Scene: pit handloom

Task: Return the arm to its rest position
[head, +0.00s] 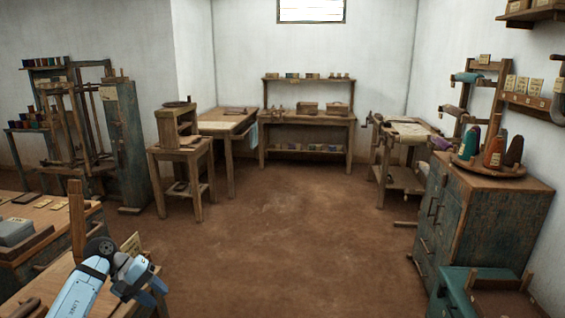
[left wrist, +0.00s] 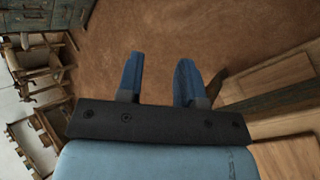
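My left arm comes in at the bottom left of the head view, light blue with dark joints. Its left gripper (head: 155,290) is above or beside the near wooden table (head: 62,297); I cannot tell how far it is from it. In the left wrist view the two blue fingers of the left gripper (left wrist: 158,80) stand apart with a clear gap, and only the brown floor (left wrist: 215,30) shows between them. The gripper holds nothing. My right gripper is not in view.
A blue-green cabinet (head: 464,225) with cones of yarn on a round tray stands at the right. Wooden benches line the back, including a shelf bench (head: 306,122). A small wooden stand (head: 182,158) is at the left. The floor in the middle is clear.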

